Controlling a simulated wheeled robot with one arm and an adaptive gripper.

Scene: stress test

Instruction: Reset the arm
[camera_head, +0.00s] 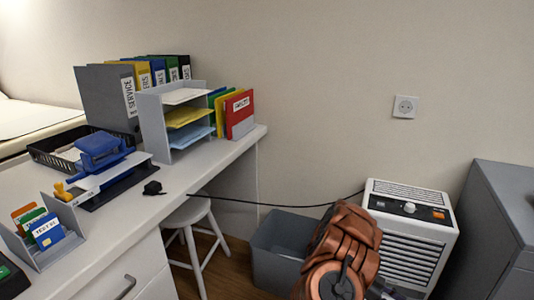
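My copper-coloured arm (345,245) shows at the bottom, right of centre. My gripper cannot be made out; the lower part of the arm runs out of the frame at the bottom edge.
A white desk (175,205) with binders, trays and a hole punch fills the left. A black cord (265,204) runs from a plug (153,188) on the desk to the white appliance (412,205). A stool (190,215), grey bin (268,265) and grey cabinet (490,245) stand close.

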